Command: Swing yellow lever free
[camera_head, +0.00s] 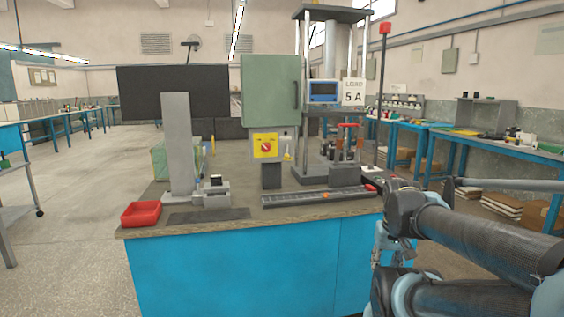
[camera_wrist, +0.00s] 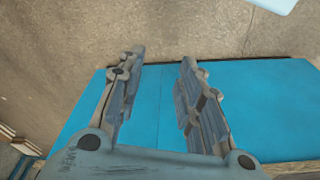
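A small yellow piece on a pale plate (camera_head: 287,150) sits below the green cabinet (camera_head: 271,90), right of a yellow panel with a red knob (camera_head: 265,146). It may be the yellow lever, but it is too small to tell its position. Another thin yellow upright (camera_head: 213,143) stands behind the grey post. My gripper (camera_wrist: 163,58) is open and empty in the wrist view, its two fingers apart over the blue bench front. No lever shows in the wrist view. My arm is at the right of the head view, apart from the bench items.
The blue bench (camera_head: 230,275) carries a red tray (camera_head: 141,214), a grey post (camera_head: 177,145), a dark slotted strip (camera_head: 318,197) and a press frame with a "LOAD 5 A" sign (camera_head: 354,92). A red-topped pole (camera_head: 384,60) stands at right. Floor is free at left.

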